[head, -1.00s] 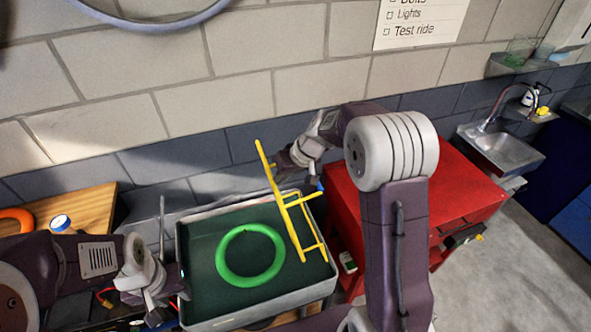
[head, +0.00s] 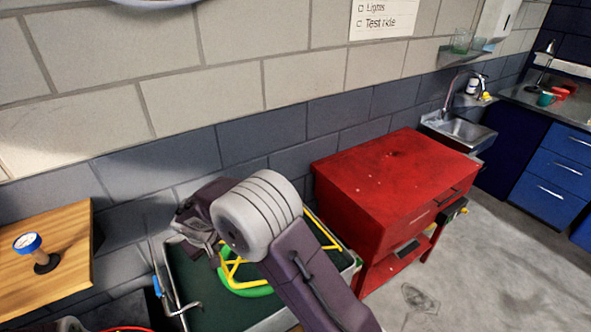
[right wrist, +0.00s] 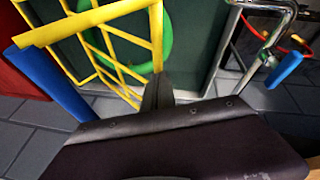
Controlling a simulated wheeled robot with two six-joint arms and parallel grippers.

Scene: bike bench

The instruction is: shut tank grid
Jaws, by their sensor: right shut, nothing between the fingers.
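The tank (head: 190,268) is a grey-rimmed box with a dark green inside, low in the middle of the head view. The yellow grid (head: 326,236) is at its right side, mostly hidden behind my right arm; its angle is hard to tell. It also shows in the right wrist view (right wrist: 118,68), with a blue bar (right wrist: 52,85) beside it. A green ring (head: 250,290) lies in the tank. My right gripper (head: 197,228) is over the tank's back left part; its shut, empty fingers (right wrist: 157,92) point towards the grid and tank. I see no contact. My left gripper is out of view.
A red cabinet (head: 390,170) stands close to the tank's right. A bent metal rod (head: 172,295) with a blue end is at the tank's left. A wooden board (head: 50,255) bears a blue-topped item. The brick wall is close behind; floor on the right is clear.

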